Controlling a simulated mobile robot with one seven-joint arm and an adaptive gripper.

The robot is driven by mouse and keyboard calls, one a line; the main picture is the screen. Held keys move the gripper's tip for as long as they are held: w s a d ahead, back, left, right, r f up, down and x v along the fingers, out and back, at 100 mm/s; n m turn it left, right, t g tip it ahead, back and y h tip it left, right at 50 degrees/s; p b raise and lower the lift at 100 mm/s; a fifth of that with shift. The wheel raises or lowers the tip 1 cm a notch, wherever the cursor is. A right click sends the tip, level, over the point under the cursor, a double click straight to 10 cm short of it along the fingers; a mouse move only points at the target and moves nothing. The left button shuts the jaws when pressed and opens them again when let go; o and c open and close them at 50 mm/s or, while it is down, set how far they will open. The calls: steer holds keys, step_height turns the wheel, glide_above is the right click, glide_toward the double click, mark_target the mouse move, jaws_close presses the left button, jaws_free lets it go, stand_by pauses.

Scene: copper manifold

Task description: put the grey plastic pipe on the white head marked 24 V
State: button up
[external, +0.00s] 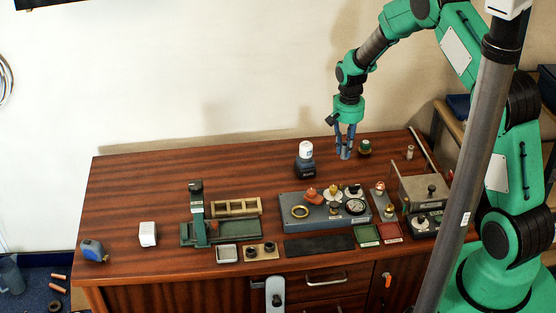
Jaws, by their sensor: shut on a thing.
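My gripper (346,144) points down over the back right of the table. Its fingers are shut on a small grey piece, which looks like the grey plastic pipe (345,154). The fingers hide much of it, and I cannot tell if it touches the table. A blue-grey block (290,214) in front of the gripper carries several coloured heads.
A white-capped dark bottle (305,160) stands left of my gripper. A green-topped piece (364,147) is close on its right. A grey metal box (424,188) stands at the right. A green vice-like fixture (198,215) is left of the block. The table's back left is clear.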

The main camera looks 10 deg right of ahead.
mark_target(345, 145)
step_height(345, 145, up, 10)
steer(key=shift+r, duration=0.1)
steer(key=s+a+n+p, duration=0.1)
steer(key=s+a+n, duration=0.15)
steer(key=a, duration=1.95)
steer(key=s+a+n+p, duration=0.1)
steer(key=a+n, duration=0.2)
steer(key=a, duration=1.8)
steer(key=s+a+n+p, duration=0.1)
steer(key=s+a, duration=0.7)
steer(key=a, duration=0.4)
steer(key=s+a+n+p, duration=0.1)
steer(key=s+a+n, duration=0.1)
steer(key=s+a, duration=0.8)
steer(key=shift+m, duration=0.25)
steer(key=shift+w+a+f, duration=0.15)
steer(key=shift+w+f, duration=0.1)
steer(key=shift+f, duration=0.6)
steer(key=shift+w+a+f, duration=0.2)
steer(key=shift+f, duration=0.65)
steer(key=shift+w+a+f, duration=0.15)
steer(key=shift+w+f, duration=0.1)
steer(key=shift+f, duration=0.6)
steer(key=shift+f+b, duration=0.5)
steer(key=shift+f, duration=2.55)
steer(key=shift+f, duration=0.1)
